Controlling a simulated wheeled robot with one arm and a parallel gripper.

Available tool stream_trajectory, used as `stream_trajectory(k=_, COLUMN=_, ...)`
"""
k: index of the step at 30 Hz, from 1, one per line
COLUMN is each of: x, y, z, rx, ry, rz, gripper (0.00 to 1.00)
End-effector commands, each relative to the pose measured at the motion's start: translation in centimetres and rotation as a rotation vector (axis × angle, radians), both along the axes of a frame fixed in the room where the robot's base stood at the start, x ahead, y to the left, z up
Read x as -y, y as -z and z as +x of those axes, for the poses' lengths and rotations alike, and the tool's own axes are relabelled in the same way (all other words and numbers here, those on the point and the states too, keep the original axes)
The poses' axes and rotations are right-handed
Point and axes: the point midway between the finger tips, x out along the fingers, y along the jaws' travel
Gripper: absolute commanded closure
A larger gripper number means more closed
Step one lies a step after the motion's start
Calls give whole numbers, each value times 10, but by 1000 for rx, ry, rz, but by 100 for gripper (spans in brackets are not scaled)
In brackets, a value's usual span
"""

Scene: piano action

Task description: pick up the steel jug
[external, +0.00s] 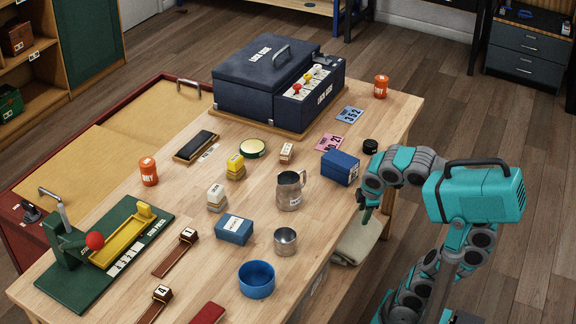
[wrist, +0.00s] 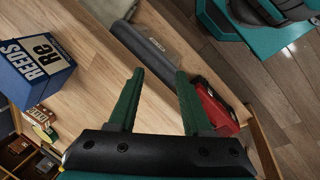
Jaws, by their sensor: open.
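The steel jug (external: 290,190) stands upright near the middle of the wooden table, with its handle toward the upper right. My gripper (external: 366,212) is to the right of the jug, near the table's right edge, apart from it. In the wrist view my gripper (wrist: 157,85) has its two green fingers spread wide with nothing between them. The jug does not show in the wrist view.
A dark blue box (external: 340,168) stands between jug and arm; a blue REEDS box (wrist: 34,70) shows in the wrist view. A small steel cup (external: 285,241), a blue bowl (external: 256,279) and a blue carton (external: 234,230) stand in front of the jug.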

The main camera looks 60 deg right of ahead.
Motion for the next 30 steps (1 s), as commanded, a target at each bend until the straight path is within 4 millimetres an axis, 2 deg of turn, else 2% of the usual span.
stream_trajectory(k=5, x=-5, y=-16, z=31, rx=40, ry=96, rz=60, gripper=51)
stream_trajectory(k=11, x=-7, y=-47, z=78, rx=110, ry=235, rz=156, gripper=51)
stream_trajectory(k=15, x=-1, y=-73, z=119, rx=171, ry=366, rz=245, gripper=51)
stream_trajectory(k=21, x=15, y=-100, z=165, rx=239, ry=524, rz=351, gripper=51)
stream_trajectory(k=24, x=21, y=-108, z=176, rx=260, ry=570, rz=383, gripper=51)
stream_trajectory(k=30, x=25, y=-109, z=185, rx=268, ry=602, rz=403, gripper=51)
